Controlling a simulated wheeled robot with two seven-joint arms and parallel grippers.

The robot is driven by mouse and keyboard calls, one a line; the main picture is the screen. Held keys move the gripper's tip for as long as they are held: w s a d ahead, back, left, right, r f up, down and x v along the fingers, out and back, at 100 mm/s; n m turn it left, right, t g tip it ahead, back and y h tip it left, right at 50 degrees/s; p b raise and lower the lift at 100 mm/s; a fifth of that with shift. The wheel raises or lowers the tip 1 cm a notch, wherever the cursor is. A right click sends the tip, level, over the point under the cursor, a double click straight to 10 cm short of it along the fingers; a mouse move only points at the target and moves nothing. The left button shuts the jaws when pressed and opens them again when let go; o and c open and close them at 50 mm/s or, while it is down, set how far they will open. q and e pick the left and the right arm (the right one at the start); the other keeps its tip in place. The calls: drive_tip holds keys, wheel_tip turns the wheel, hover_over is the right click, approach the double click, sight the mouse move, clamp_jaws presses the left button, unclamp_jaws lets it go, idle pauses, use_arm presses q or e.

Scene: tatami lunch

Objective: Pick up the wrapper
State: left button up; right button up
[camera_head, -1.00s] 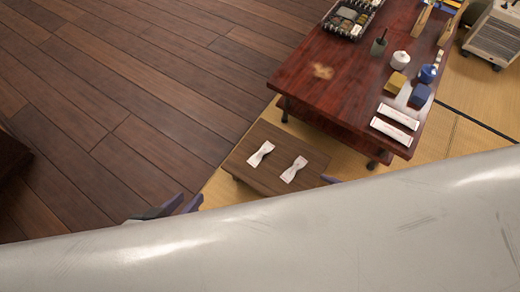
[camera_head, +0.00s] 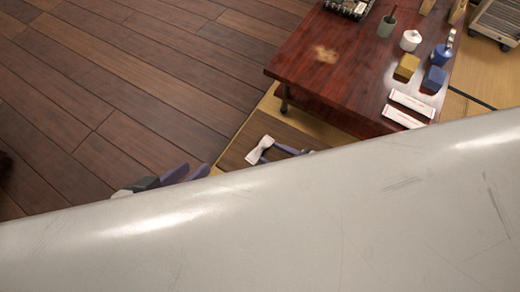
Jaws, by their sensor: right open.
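One white twisted wrapper (camera_head: 259,149) lies on the small low brown table (camera_head: 240,146) in the head view. My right gripper (camera_head: 276,151) is open just right of it, with its blue-purple fingers low over the table and close to the wrapper's right side. I cannot tell whether they touch it. A second twisted wrapper is hidden from view now. My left gripper (camera_head: 188,170) is left of the small table, over the wood floor, with its two purple fingers apart and nothing seen between them.
The large red-brown table (camera_head: 330,85) stands behind, its edge close to the small table. It holds two white paper packets (camera_head: 413,103), yellow (camera_head: 406,67) and blue blocks (camera_head: 434,79), a white pot (camera_head: 410,40) and a dark tray (camera_head: 347,9).

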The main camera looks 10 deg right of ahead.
sight(261, 148)
drive_tip(key=b+x, duration=0.2)
drive_tip(key=x, duration=0.2)
drive_tip(key=shift+w+a+f+b, duration=0.15)
drive_tip(key=shift+w+a+b, duration=0.05)
drive_tip(key=shift+w+b, duration=0.2)
drive_tip(key=shift+w+a, duration=0.1)
use_arm(q)
drive_tip(key=shift+w+d+r+t+h, duration=0.1)
drive_tip(key=shift+d+r+t+h, duration=0.25)
drive_tip(key=shift+r, duration=0.3)
drive_tip(key=shift+w+d+r+t+h, duration=0.1)
drive_tip(key=shift+d+r+t+h, duration=0.15)
drive_tip(key=shift+d+r+h, duration=0.3)
use_arm(e)
drive_tip(key=c, duration=1.1)
